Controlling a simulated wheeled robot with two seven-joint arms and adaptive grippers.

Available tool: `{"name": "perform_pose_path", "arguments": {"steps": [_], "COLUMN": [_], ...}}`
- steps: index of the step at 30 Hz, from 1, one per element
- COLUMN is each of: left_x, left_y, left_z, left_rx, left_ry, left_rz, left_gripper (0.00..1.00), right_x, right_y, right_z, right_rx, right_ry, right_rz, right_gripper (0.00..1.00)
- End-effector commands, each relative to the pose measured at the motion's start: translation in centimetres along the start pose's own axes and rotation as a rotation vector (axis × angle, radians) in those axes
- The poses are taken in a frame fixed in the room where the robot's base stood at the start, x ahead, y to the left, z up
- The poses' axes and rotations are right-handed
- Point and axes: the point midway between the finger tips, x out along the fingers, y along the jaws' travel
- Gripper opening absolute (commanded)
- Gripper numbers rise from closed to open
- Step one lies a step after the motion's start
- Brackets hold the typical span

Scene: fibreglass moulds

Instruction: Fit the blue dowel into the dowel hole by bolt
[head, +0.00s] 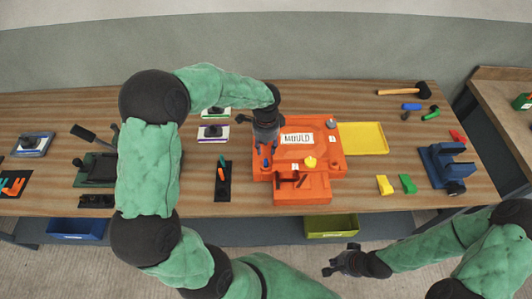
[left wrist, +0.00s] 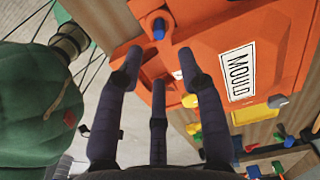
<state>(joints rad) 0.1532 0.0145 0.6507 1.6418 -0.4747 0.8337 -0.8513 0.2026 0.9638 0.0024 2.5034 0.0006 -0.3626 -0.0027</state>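The orange mould (head: 328,152) with a white MOULD label stands on the table, and also fills much of the left wrist view (left wrist: 208,38). A blue dowel (left wrist: 158,30) stands at an orange lug on the mould's edge; how deep it sits cannot be told. In the head view its blue end (head: 267,162) shows just below my left gripper (head: 266,151). In the left wrist view that gripper (left wrist: 159,58) has its fingers spread, empty, with the dowel beyond their tips. My right gripper (head: 339,262) hangs over the floor in front of the table, fingers apart and empty.
A yellow knob (head: 310,162) sits on the mould. A yellow tray (head: 363,138) lies to its right, a black tool holder (head: 223,190) to its left. A blue clamp-like fixture (head: 446,165), yellow (head: 385,185) and green (head: 408,183) blocks and a mallet (head: 405,91) lie further right.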

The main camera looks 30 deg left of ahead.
Motion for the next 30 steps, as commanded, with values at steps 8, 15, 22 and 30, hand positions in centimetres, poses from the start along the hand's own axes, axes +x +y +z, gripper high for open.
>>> {"name": "perform_pose_path", "arguments": {"steps": [8, 15, 22, 30], "left_x": [-3.1, -3.4, -3.4, -3.4], "left_y": [0.0, 0.0, 0.0, 0.0], "left_z": [0.0, 0.0, 0.0, 0.0], "left_rx": [-0.001, 0.0, 0.0, 0.0], "left_ry": [0.0, 0.0, 0.0, 0.0], "left_rz": [0.0, 0.001, 0.001, 0.001], "left_gripper": [0.38, 0.38, 0.38, 0.38], "right_x": [-0.3, -0.3, -0.3, -0.3], "right_y": [-0.1, -0.1, -0.1, -0.1], "right_z": [0.0, 0.0, 0.0, 0.0], "right_rx": [0.0, 0.0, 0.0, 0.0], "right_ry": [0.0, 0.0, 0.0, 0.0], "right_rz": [0.0, 0.0, 0.0, 0.0], "right_gripper": [0.0, 0.0, 0.0, 0.0]}}
